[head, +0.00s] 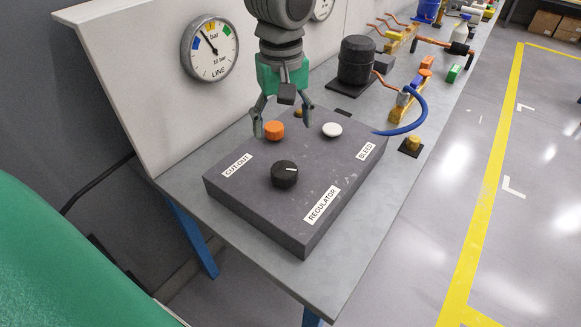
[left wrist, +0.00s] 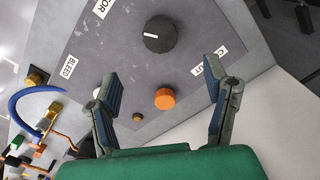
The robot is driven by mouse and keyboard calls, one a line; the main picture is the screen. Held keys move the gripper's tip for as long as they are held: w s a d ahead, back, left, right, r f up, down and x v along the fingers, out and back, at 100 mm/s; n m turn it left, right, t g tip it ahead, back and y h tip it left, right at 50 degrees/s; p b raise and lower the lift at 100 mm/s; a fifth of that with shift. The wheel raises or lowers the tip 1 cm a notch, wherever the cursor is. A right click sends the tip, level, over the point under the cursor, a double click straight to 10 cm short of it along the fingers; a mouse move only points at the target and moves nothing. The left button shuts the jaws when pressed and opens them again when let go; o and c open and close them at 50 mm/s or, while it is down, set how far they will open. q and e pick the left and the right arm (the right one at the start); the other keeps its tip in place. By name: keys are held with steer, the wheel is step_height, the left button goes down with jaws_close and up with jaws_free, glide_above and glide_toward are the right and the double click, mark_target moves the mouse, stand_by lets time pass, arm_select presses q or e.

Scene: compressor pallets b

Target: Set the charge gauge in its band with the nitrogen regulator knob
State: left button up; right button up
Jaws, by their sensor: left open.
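The black regulator knob (head: 284,174) sits on the dark control block (head: 248,196), above the REGULATOR label; its white pointer line points right in the head view. It also shows in the left wrist view (left wrist: 159,34). An orange cut-out knob (head: 274,130) and a white bleed knob (head: 332,130) sit behind it. The LINE gauge (head: 210,48) is on the backboard at upper left, its needle toward the upper left near the blue mark. My left gripper (head: 282,132) is open and empty above the block's rear, over the orange knob, apart from the regulator knob. My right gripper is not visible.
A black cylinder (head: 356,60) stands behind the block. A blue hose (head: 418,112) curves beside a brass fitting (head: 411,145) on the right. A second gauge (head: 322,8) is partly hidden at the top. The bench front is clear.

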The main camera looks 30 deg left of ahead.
mark_target(285, 169)
arm_select(q)
step_height(285, 169, down, 13)
stand_by(0.3)
steer(key=shift+c, duration=0.3)
steer(key=shift+d+r, duration=0.1)
steer(key=c, duration=1.1)
